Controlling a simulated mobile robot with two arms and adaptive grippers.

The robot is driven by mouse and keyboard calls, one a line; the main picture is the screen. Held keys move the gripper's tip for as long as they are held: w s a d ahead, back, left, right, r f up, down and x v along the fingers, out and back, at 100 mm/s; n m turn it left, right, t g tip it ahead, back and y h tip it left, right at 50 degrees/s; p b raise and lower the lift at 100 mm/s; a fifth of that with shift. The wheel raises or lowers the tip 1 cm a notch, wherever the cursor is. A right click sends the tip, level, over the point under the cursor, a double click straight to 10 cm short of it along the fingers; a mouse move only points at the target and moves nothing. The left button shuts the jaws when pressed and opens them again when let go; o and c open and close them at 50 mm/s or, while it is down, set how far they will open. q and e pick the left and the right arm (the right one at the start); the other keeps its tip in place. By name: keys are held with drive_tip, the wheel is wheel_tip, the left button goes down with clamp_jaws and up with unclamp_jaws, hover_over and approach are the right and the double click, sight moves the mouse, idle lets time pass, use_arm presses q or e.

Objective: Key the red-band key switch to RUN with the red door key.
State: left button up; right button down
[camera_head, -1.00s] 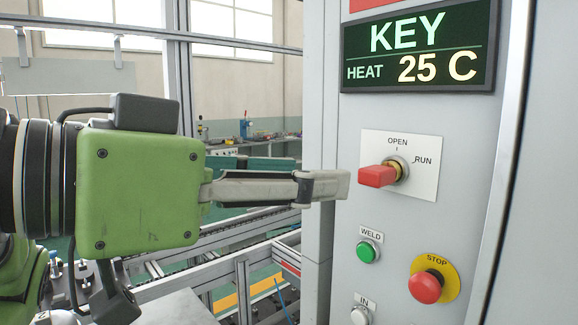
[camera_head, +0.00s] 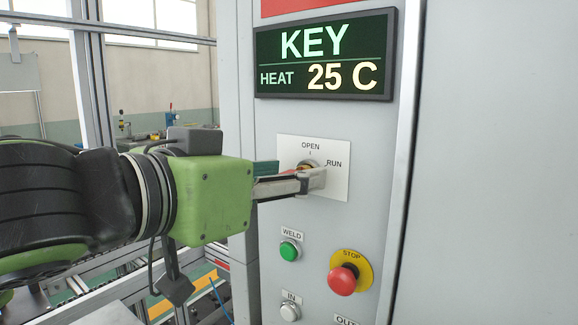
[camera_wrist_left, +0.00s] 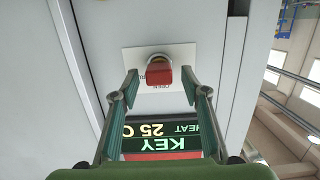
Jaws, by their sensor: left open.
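The key switch (camera_head: 309,163) sits on a white plate (camera_head: 338,184) marked OPEN at the top and RUN at the upper right. The red door key is in the switch; in the head view my left gripper (camera_head: 308,178) hides most of it. In the left wrist view the red key head (camera_wrist_left: 159,72) lies between the two open fingertips of my left gripper (camera_wrist_left: 160,77), with a gap on each side. Whether the fingers reach past its front face is hard to tell. The key's exact turn is unclear. My right gripper is not in view.
A display (camera_head: 325,57) above reads KEY, HEAT 25 C. Below the switch are a green WELD button (camera_head: 290,251), a red STOP button (camera_head: 343,279) on a yellow ring and a pale IN button (camera_head: 290,311). The cabinet face right of them is bare.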

use_arm(q)
drive_tip(key=shift+w+d+f, duration=0.1)
drive_tip(key=shift+w+d, duration=0.2)
drive_tip(key=shift+w, duration=0.1)
drive_tip(key=c, duration=1.2)
